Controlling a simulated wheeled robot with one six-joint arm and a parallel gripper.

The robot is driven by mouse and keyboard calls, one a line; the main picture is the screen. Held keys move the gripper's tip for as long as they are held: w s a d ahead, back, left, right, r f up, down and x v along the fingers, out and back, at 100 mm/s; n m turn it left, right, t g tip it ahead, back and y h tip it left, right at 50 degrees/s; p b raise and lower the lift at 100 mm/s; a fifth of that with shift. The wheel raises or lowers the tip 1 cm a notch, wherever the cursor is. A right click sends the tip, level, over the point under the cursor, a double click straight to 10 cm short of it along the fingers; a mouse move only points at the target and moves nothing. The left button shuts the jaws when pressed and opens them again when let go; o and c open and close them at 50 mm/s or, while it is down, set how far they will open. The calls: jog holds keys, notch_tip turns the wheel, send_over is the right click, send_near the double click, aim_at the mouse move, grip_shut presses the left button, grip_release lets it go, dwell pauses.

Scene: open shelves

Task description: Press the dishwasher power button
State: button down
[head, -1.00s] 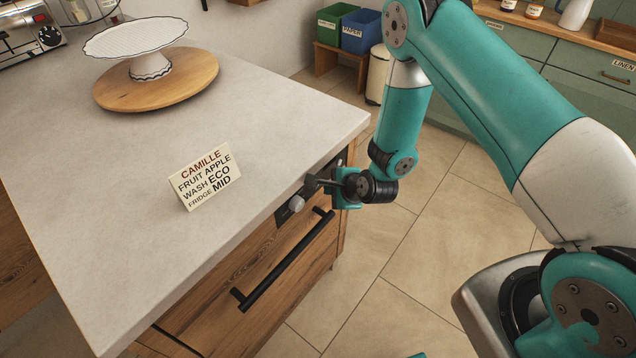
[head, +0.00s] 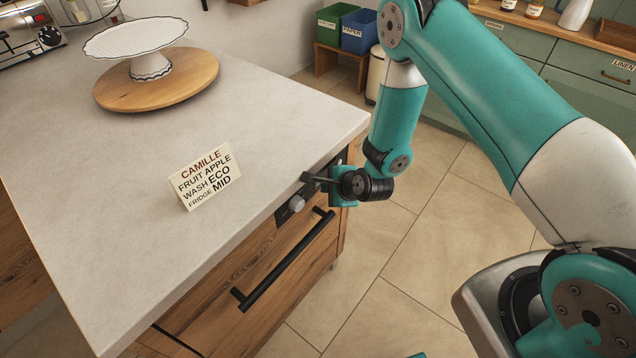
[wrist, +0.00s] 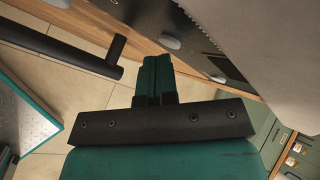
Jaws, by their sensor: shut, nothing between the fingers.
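The dishwasher has a wood front, a long black bar handle (head: 285,262) and a dark control panel (head: 283,217) under the counter edge. A pale round knob (head: 297,203) sits on the panel, left of my gripper. My gripper (head: 308,178) is shut and empty, its tips close to the panel's right part; I cannot tell if they touch. In the wrist view, the shut fingers (wrist: 157,70) point toward the panel, with a pale oval control (wrist: 168,42) just beyond them and another (wrist: 218,79) to the right. Which control is the power button is unclear.
The countertop (head: 110,200) overhangs the panel. On it stand a lettered card (head: 205,176) and a cake stand (head: 150,65) on a wooden board (head: 190,85). The handle also shows left of the fingers in the wrist view (wrist: 60,47). The tiled floor (head: 440,230) is open.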

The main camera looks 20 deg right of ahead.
jog(key=shift+w+a+r, duration=0.3)
jog(key=shift+w+a, duration=0.05)
jog(key=shift+w, duration=0.1)
dwell(0.7)
jog(key=shift+s+d, duration=0.2)
jog(key=shift+d, duration=0.05)
dwell(0.4)
jog(key=shift+s+d+f+b, duration=0.1)
jog(key=shift+s+d+b, duration=0.1)
jog(key=shift+s+d, duration=0.45)
jog(key=shift+s+d+f+b, duration=0.15)
jog(key=shift+s+d, duration=0.25)
jog(key=shift+s, duration=0.4)
jog(key=shift+s+d+r+b, duration=0.1)
jog(key=shift+s+d+b, duration=0.1)
jog(key=shift+s+d, duration=0.45)
jog(key=shift+s+a+f, duration=0.1)
jog(key=shift+s, duration=0.05)
dwell(0.5)
